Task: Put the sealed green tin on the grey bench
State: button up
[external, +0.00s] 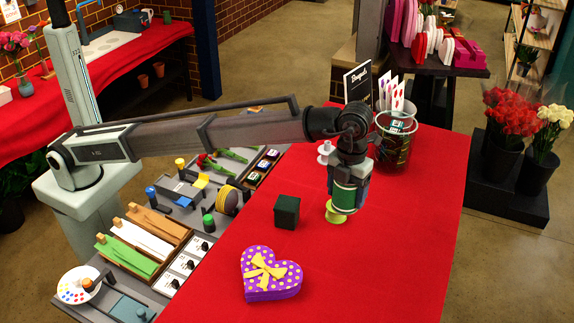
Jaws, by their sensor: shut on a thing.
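My gripper (347,178) points down over the red-covered table and is shut on a green cylinder with pale bands, which looks like the sealed green tin (345,198). The gripper hides its upper part and the fingers are hard to make out. A yellow-green piece (337,216) shows just below it; I cannot tell whether the two touch. The grey bench (228,172) runs along the left side of the red table, beneath my arm.
On the red table (370,270) are a dark green cube (286,211), a purple heart box (270,273), a white spool (325,152) and a wire container (395,140).

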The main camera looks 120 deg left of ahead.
jog(key=s+a+n, duration=0.2)
jog(key=s+a, duration=0.5)
jog(key=a, duration=0.4)
jog(key=s+a+n, duration=0.1)
jog(key=s+a, duration=0.5)
jog(key=a, duration=0.4)
jog(key=s+a+n, duration=0.2)
jog(key=s+a, duration=0.5)
jog(key=a, duration=0.4)
jog(key=s+a+n, duration=0.2)
jog(key=s+a, duration=0.7)
jog(key=s, duration=0.5)
jog(key=s+a+n, duration=0.3)
jog(key=s+a, duration=0.6)
jog(key=s, duration=0.5)
jog(key=shift+w+a+f, duration=0.1)
jog(key=shift+w+f, duration=0.05)
jog(key=shift+f, duration=3.8)
jog(key=shift+w+d+f, duration=0.1)
jog(key=shift+w+f, duration=0.05)
jog(key=shift+f, duration=3.85)
jog(key=shift+w+a+f, duration=0.1)
jog(key=shift+w+f, duration=0.05)
jog(key=shift+f, duration=3.8)
jog(key=shift+f, duration=0.15)
jog(key=o, duration=1.3)
